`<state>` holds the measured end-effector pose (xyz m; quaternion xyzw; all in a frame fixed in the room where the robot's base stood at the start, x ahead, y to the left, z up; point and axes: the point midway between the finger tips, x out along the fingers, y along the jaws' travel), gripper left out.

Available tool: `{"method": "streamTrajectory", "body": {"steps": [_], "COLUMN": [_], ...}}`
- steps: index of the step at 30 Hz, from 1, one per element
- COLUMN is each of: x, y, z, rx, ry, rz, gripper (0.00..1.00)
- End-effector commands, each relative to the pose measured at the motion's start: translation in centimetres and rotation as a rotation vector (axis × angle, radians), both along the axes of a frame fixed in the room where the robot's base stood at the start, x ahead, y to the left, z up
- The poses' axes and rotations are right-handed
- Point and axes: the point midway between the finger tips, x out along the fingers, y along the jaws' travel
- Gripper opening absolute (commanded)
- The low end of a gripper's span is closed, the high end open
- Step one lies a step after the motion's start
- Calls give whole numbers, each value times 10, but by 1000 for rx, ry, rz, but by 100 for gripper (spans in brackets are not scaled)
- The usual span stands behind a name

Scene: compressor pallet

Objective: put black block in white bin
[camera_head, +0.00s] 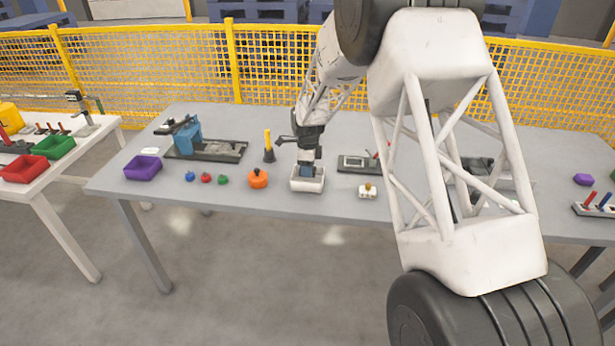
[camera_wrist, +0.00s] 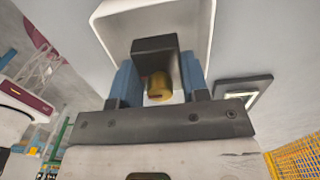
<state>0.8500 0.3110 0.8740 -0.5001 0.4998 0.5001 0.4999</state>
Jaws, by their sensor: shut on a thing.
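My gripper (camera_head: 308,169) points down over the white bin (camera_head: 307,186) near the front edge of the grey table. In the wrist view the blue fingers of my gripper (camera_wrist: 160,78) are shut on the black block (camera_wrist: 155,45). A brass-coloured round piece (camera_wrist: 159,86) shows between the fingers against the block; I cannot tell if it is part of it. The white bin (camera_wrist: 206,28) lies just beyond the block, its walls around it in the picture. Whether the block touches the bin floor cannot be told. In the head view my fingers hide the block.
An orange pot-like object (camera_head: 257,179) stands left of the bin, and a small white block with a yellow top (camera_head: 367,191) right of it. A black-framed device (camera_head: 358,164) lies behind right. A purple bin (camera_head: 143,168) stands far left. The table's front strip is clear.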

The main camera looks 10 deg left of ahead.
Motion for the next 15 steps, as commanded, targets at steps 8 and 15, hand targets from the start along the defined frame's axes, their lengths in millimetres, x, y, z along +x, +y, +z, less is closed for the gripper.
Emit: {"method": "streamTrajectory", "body": {"steps": [8,15], "x": [0,0], "y": [0,0], "z": [-10,-34], "rx": [0,0], "ry": [1,1], "rz": [0,0], "gripper": [12,12]}}
